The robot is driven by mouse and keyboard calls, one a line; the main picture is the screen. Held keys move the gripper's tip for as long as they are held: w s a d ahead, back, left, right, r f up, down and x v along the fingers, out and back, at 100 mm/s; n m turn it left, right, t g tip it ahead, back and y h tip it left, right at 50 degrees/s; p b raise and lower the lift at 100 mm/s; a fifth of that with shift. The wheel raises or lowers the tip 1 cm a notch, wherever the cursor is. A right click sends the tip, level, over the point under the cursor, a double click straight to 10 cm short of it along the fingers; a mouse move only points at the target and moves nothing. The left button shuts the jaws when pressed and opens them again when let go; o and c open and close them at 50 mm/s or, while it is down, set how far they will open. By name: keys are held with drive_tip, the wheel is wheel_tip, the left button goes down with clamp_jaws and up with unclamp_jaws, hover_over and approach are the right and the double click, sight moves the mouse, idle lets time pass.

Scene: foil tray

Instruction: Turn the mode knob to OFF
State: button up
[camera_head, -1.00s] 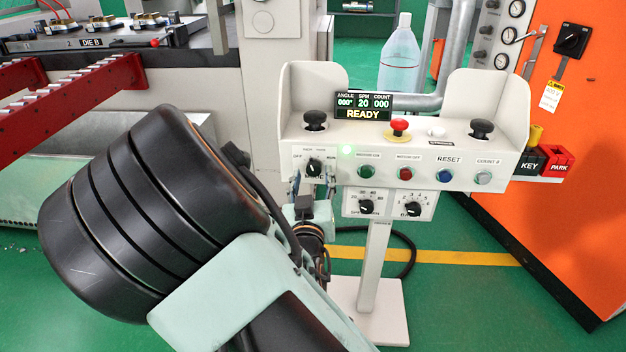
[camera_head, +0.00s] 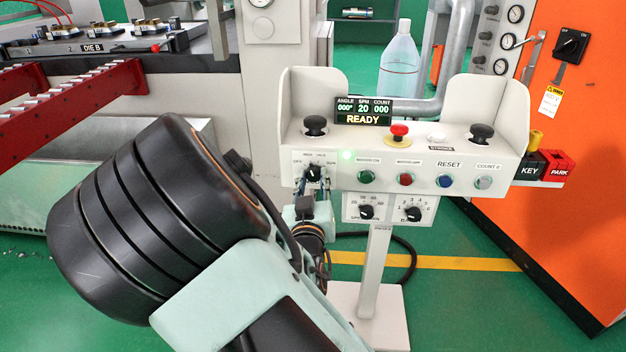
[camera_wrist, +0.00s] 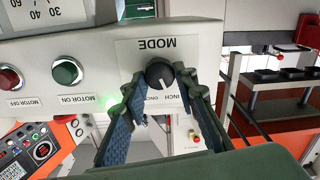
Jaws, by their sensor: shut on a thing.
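The mode knob (camera_wrist: 159,73) is a round black knob with a white pointer mark, on a white plate marked MODE, upside down in the wrist view. Its pointer is toward the INCH and ONCE labels. In the head view the knob (camera_head: 314,172) sits at the left end of the control panel (camera_head: 330,150), with OFF to its left and RUN to its right. My gripper (camera_wrist: 160,88) is shut on the knob, one finger on each side. The finger pads partly cover the labels. In the head view my arm hides most of the gripper.
Green, red, blue and grey buttons (camera_head: 445,181) line the panel to the right. Two smaller knobs (camera_head: 366,212) sit below. A red mushroom button (camera_head: 400,130) and black palm buttons (camera_head: 481,133) stand on top. An orange cabinet (camera_head: 590,190) is at right.

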drive_tip(key=shift+r+n+p, duration=0.1)
drive_tip(key=shift+n+p, duration=0.2)
drive_tip(key=shift+p, duration=0.05)
drive_tip(key=n+p, duration=0.2)
drive_tip(key=shift+n, duration=0.4)
drive_tip(key=shift+a+n+p, duration=0.1)
drive_tip(key=shift+n+p, duration=1.7)
drive_tip(key=shift+n, duration=0.4)
drive_tip(key=o, duration=1.2)
drive_tip(key=shift+c, duration=0.2)
drive_tip(key=s, duration=0.7)
drive_tip(key=shift+s, duration=0.3)
